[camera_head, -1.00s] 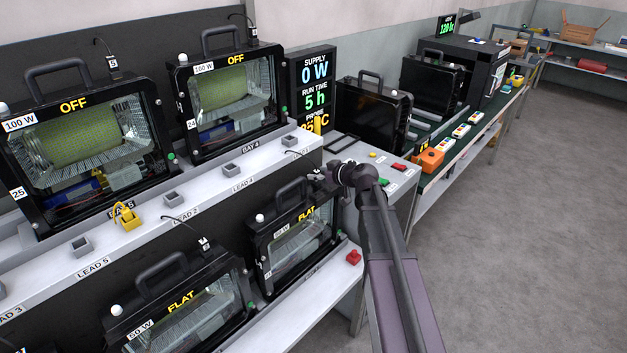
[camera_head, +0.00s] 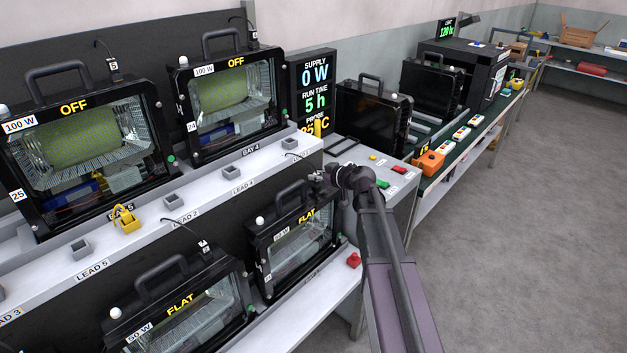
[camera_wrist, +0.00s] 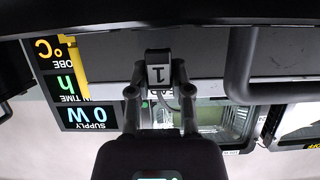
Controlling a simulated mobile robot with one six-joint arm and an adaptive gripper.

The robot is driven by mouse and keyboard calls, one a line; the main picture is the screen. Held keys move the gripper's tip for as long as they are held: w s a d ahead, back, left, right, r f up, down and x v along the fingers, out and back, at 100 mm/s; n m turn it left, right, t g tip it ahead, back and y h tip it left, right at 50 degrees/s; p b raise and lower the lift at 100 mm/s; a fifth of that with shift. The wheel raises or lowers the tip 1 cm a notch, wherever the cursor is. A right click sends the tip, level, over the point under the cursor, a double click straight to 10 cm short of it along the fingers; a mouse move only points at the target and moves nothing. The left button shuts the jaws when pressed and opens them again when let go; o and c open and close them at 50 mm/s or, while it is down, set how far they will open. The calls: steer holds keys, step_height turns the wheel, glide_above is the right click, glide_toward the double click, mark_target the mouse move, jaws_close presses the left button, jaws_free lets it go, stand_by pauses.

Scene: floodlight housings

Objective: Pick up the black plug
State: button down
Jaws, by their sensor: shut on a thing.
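In the wrist view, a small black plug (camera_wrist: 158,58) with a white label marked 1 sits between the fingertips of my gripper (camera_wrist: 158,88). A thin cord trails from the plug. The fingers are closed on its sides. In the head view, my gripper (camera_head: 324,174) is over the right end of the grey shelf, above the lower right floodlight. The plug is too small and hidden to make out there.
Floodlight housings marked OFF (camera_head: 236,62) and FLAT (camera_head: 306,215) stand close on the left. Other plugs (camera_head: 113,66) rest on some housings. A display (camera_head: 314,90) stands behind my gripper. A yellow padlock (camera_head: 126,216) sits on the shelf. Floor on the right is clear.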

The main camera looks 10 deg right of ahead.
mark_target(317, 174)
steer(key=shift+r, duration=0.1)
stand_by(0.3)
step_height(317, 174, up, 3)
steer(key=p, duration=0.3)
steer(key=shift+r, duration=0.1)
steer(key=s+d+p, duration=0.1)
steer(key=s+d, duration=0.2)
steer(key=s, duration=0.4)
steer(key=s+d+r+p, duration=0.1)
steer(key=s+d, duration=0.2)
steer(key=s, duration=0.4)
steer(key=shift+s+d+r, duration=0.25)
steer(key=shift+s+r, duration=0.05)
